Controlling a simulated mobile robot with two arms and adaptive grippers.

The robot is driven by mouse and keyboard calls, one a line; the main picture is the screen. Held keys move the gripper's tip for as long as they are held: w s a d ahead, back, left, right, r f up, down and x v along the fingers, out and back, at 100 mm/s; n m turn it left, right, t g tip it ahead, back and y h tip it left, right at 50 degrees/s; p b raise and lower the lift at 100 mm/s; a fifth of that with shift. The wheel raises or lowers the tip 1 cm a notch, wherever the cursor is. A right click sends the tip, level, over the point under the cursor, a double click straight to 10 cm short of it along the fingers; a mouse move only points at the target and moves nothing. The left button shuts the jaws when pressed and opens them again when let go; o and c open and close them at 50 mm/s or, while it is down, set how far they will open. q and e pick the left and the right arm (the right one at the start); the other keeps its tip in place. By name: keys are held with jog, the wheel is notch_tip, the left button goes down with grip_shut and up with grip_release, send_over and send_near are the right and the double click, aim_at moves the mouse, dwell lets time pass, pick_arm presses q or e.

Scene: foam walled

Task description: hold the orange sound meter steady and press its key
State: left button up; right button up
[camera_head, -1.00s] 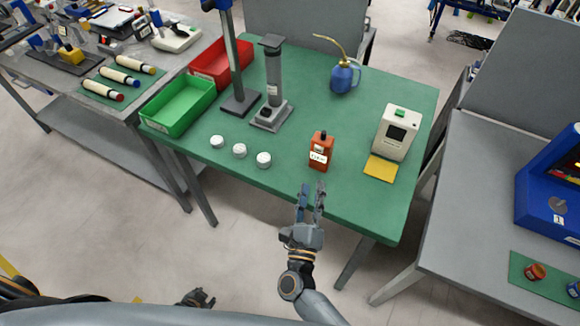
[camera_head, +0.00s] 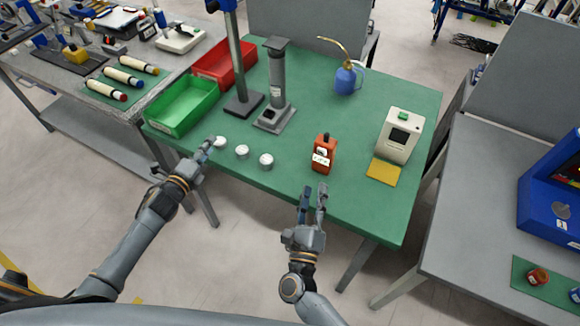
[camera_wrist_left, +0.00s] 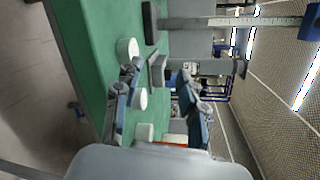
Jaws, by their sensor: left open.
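The orange sound meter (camera_head: 324,153) stands upright near the front edge of the green table (camera_head: 330,110), with a pale label on its front. My right gripper (camera_head: 313,193) is open and empty just in front of the meter, at the table's front edge, and apart from it. My left gripper (camera_head: 207,146) is at the table's front left edge, close to the leftmost white round piece (camera_head: 220,141). In the left wrist view its two fingers (camera_wrist_left: 160,95) are spread with nothing between them. The meter's key cannot be made out clearly.
Two more white round pieces (camera_head: 242,151) lie between my left gripper and the meter. A grey column stand (camera_head: 277,85), green bin (camera_head: 181,105), red bin (camera_head: 224,62), blue oil can (camera_head: 345,79) and cream box device (camera_head: 400,135) stand around. The table's middle is clear.

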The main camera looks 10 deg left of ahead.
pick_arm(q)
jog(key=s+d+r+m+h, duration=0.2)
jog(key=d+m, duration=0.3)
jog(key=d, duration=0.3)
jog(key=s+d+r+m+h, duration=0.1)
jog(key=s+d+m+h, duration=0.1)
jog(key=d+m, duration=0.5)
jog(key=m+g+h, duration=0.1)
jog(key=m+h, duration=0.2)
jog(key=m, duration=0.3)
send_near(325, 138)
jog(key=x, duration=1)
jog(key=shift+w+d, duration=0.2)
jog(key=shift+w, duration=0.15)
grip_shut()
pick_arm(e)
grip_shut()
